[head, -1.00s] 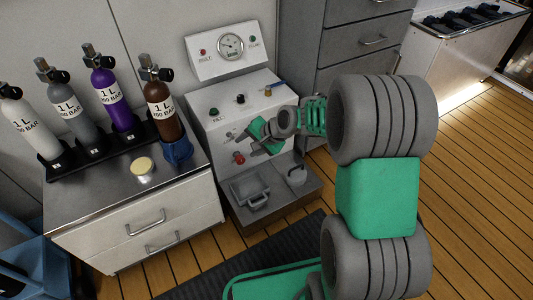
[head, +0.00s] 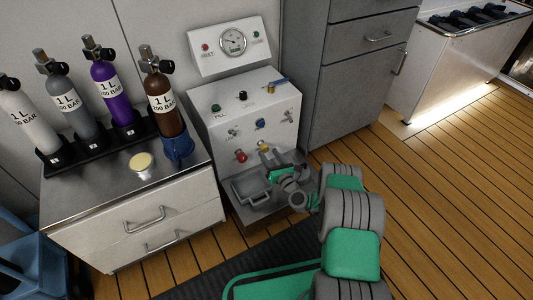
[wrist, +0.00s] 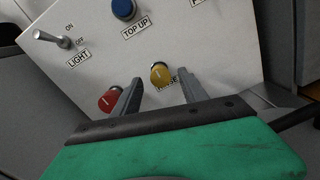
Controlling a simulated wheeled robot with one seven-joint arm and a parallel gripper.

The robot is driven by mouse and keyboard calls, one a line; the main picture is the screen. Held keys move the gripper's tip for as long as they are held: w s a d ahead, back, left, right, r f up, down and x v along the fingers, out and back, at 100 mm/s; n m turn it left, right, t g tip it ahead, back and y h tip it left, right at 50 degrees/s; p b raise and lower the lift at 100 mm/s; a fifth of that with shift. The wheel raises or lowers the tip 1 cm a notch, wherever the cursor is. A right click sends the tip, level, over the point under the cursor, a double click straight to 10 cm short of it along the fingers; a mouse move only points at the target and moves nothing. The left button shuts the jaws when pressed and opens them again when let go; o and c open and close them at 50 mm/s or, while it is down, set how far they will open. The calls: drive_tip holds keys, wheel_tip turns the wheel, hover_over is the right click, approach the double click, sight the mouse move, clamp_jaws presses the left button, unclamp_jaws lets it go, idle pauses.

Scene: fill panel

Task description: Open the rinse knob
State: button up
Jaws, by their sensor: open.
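The yellow knob (wrist: 160,73) sits low on the white panel (wrist: 215,45). Its label is mostly hidden, with only the ending "SE" partly readable. The yellow knob also shows in the head view (head: 264,146), just beyond my gripper (head: 270,158). In the wrist view my gripper (wrist: 159,82) is open, with one finger left of the yellow knob and one right of it. I cannot tell whether either finger touches it. The left finger stands between the yellow knob and a red knob (wrist: 109,99).
A blue TOP UP button (wrist: 123,9) and a LIGHT toggle (wrist: 50,38) sit above on the panel. A grey tray with a handle (head: 250,188) lies below the panel. A counter with several gas bottles (head: 165,103) stands left. Wooden floor is clear at right.

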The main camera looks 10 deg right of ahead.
sight(266, 150)
drive_tip(key=shift+b+x, duration=0.3)
drive_tip(key=shift+x, duration=1.2)
drive_tip(key=shift+c, duration=0.5)
clamp_jaws()
